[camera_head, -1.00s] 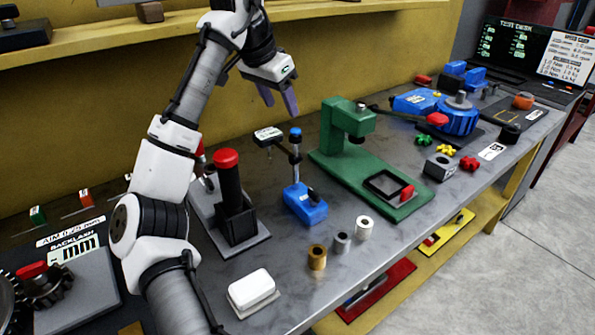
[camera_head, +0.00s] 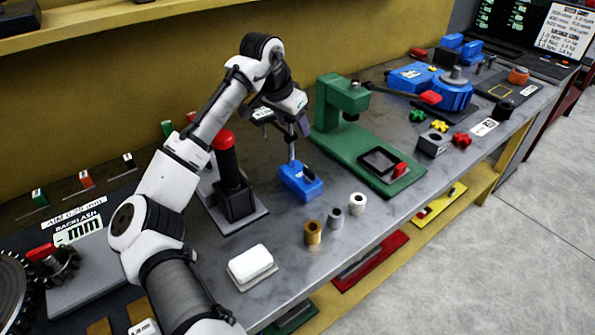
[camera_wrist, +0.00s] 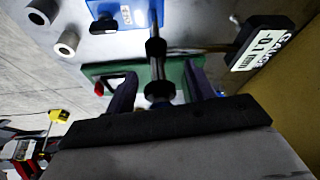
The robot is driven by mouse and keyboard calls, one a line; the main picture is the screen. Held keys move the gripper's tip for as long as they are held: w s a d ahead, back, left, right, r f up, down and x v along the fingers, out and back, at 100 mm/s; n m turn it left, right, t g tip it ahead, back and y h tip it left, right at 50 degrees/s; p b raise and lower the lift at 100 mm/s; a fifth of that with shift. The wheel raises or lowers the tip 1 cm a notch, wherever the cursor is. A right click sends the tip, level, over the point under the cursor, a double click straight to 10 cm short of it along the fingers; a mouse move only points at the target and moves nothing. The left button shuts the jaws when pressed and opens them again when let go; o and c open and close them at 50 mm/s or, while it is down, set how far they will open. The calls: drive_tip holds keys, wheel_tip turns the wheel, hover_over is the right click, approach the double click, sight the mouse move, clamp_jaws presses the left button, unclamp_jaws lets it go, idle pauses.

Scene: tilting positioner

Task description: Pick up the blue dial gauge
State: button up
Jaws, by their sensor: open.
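The blue dial gauge has a blue base (camera_head: 301,182) standing upright on the grey bench, with a thin post rising from it. Its labelled indicator (camera_head: 262,115) sticks out to the left near the post's top. My gripper (camera_head: 296,126) is open at the upper post, pointing down, and partly hides the post's top. In the wrist view the blue base (camera_wrist: 130,12) is at the top edge and the indicator (camera_wrist: 262,42) is at right. The dark post end (camera_wrist: 157,72) shows between my two open fingers. I cannot tell whether either finger touches it.
A green press stand (camera_head: 350,145) is close to the right of the gauge. A black post with a red cap (camera_head: 230,170) stands to the left. Three small cylinders (camera_head: 335,217) stand in front. A white block (camera_head: 251,265) lies at the front left.

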drive_tip(key=shift+f, duration=0.2)
clamp_jaws()
drive_tip(key=shift+w+r, duration=0.1)
drive_tip(key=shift+r, duration=0.05)
idle(1.2)
